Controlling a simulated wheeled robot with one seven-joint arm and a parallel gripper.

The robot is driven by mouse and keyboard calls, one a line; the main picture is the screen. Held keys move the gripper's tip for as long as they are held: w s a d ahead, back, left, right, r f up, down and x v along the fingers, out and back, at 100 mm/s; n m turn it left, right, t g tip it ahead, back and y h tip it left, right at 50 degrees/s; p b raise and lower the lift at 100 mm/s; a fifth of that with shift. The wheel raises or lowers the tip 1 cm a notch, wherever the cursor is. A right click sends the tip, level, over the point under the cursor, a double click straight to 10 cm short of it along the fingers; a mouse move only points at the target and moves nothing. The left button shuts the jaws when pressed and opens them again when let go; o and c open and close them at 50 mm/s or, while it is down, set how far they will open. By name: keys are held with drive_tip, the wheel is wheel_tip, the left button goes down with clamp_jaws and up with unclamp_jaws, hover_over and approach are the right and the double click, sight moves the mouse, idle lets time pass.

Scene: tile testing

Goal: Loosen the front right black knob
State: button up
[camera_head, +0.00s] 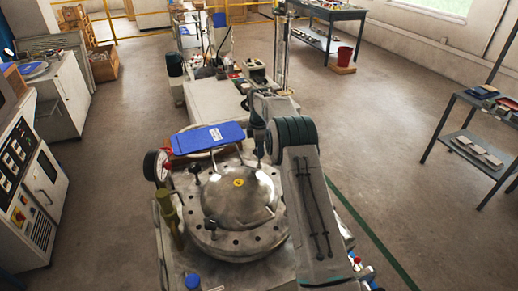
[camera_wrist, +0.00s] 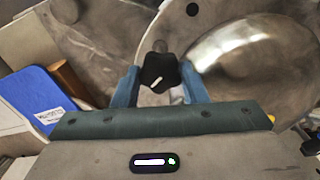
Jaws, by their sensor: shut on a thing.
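The black knob (camera_wrist: 154,73), lobed with a white mark, stands at the rim of the round metal vessel. My gripper (camera_wrist: 160,77) has its two blue fingers on either side of this knob and is shut on it. In the head view my gripper (camera_head: 259,152) points down at the back right of the domed lid (camera_head: 240,194), and the held knob cannot be made out there. Another black knob (camera_head: 196,169) stands left of the dome, apart from my gripper.
A pressure gauge (camera_head: 155,166) and a brass cylinder (camera_head: 168,212) stand at the vessel's left. A blue cap (camera_head: 192,280) is at the front.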

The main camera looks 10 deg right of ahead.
drive_tip(key=shift+n, duration=1.1)
drive_tip(key=o, duration=1)
wheel_tip(320, 180, up, 14)
drive_tip(key=shift+f, duration=0.1)
